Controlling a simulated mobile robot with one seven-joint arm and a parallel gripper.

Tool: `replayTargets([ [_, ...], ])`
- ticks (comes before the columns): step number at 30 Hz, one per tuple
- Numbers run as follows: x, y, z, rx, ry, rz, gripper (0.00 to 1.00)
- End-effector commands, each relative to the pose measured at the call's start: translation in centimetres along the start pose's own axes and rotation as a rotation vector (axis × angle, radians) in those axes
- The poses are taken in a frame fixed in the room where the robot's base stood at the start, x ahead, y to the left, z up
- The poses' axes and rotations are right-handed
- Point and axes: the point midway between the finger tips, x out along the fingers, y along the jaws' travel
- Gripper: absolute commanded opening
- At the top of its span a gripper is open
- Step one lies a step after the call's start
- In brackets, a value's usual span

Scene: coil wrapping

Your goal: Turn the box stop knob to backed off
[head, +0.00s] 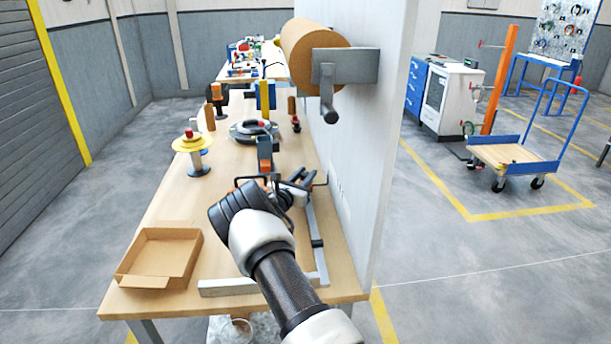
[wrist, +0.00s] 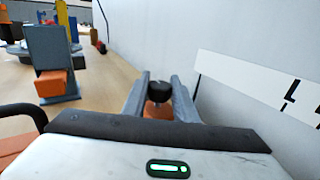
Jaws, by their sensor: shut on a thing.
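My gripper (head: 298,182) is low over the workbench, close to the pale upright panel. In the wrist view its two grey fingers (wrist: 160,98) stand on either side of a round black knob (wrist: 159,90) and are shut on it. An orange part (wrist: 158,112) shows just below the knob between the fingers. The knob's base and any pointer on it are hidden by my gripper. In the head view my arm covers the knob. A white strip (wrist: 245,82) with black marks lies to the right of the fingers in the wrist view.
An open cardboard box (head: 160,258) lies at the front left of the workbench. A grey metal angle rail (head: 235,286) runs along the front and right. An orange and grey block (wrist: 52,65) stands left of my gripper. The upright panel (head: 365,150) bounds the right side.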

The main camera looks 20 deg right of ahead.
Motion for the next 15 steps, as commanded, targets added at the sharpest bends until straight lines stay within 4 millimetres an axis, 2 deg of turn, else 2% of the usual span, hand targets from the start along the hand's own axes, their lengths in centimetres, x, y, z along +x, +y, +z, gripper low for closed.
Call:
replayTargets([
  [8, -0.03, -0.11, 0.17, -0.006, 0.003, 0.089, 0.03],
  [15, 0.04, -0.25, 0.43, -0.007, 0.01, 0.267, 0.03],
])
